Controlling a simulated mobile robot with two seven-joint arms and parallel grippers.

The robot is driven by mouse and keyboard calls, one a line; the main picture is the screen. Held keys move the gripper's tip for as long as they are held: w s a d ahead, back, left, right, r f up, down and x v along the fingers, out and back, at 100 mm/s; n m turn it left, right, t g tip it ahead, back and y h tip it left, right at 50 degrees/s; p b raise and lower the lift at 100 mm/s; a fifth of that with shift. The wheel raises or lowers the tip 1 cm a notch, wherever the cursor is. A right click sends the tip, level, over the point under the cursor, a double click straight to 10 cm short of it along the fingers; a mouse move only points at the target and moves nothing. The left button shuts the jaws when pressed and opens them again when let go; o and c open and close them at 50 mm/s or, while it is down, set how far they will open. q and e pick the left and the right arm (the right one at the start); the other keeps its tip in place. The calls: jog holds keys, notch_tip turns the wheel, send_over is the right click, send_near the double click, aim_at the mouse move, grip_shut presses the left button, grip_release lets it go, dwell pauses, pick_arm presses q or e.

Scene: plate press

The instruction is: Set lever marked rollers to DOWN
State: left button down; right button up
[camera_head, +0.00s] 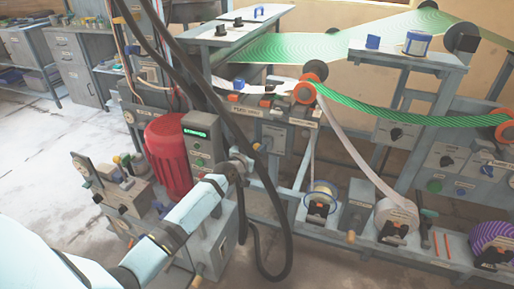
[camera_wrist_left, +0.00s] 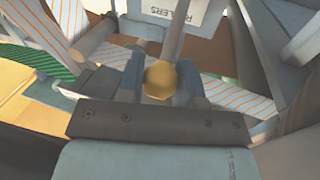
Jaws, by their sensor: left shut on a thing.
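The lever marked ROLLERS shows in the left wrist view as a grey rod (camera_wrist_left: 178,33) with a round yellow knob (camera_wrist_left: 160,80) at its near end. A white label reading ROLLERS (camera_wrist_left: 205,14) is beside the rod at the top. My left gripper (camera_wrist_left: 160,88) is shut on the knob, with a finger on each side of it. In the head view my left arm reaches in from the lower left, and the left gripper (camera_head: 247,160) is at the front of the press, partly behind black cables. My right gripper is in neither view.
Black cables (camera_head: 265,215) hang in a loop close by my left gripper. A red motor (camera_head: 167,158) and a control box with a green display (camera_head: 197,134) stand to its left. Paper rolls (camera_head: 396,215) sit low on the right. Open floor (camera_head: 40,150) lies at the left.

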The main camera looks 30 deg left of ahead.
pick_arm(q)
jog(key=shift+f, duration=0.2)
jog(key=f+b, duration=0.1)
jog(key=b, duration=0.1)
jog(key=f+t+b, duration=0.1)
jog(key=b, duration=0.2)
jog(key=shift+s+d+t, duration=0.1)
jog(key=shift+s+t, duration=0.2)
jog(key=shift+s, duration=0.1)
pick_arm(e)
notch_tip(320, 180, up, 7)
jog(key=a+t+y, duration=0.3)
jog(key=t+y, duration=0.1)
pick_arm(q)
notch_tip(320, 180, down, 11)
jog(key=m+t+b, duration=0.1)
jog(key=t+b, duration=0.1)
jog(key=b, duration=0.4)
jog(key=shift+w+t+h+b, duration=0.3)
jog(key=shift+t+b, duration=0.05)
jog(key=shift+t, duration=0.05)
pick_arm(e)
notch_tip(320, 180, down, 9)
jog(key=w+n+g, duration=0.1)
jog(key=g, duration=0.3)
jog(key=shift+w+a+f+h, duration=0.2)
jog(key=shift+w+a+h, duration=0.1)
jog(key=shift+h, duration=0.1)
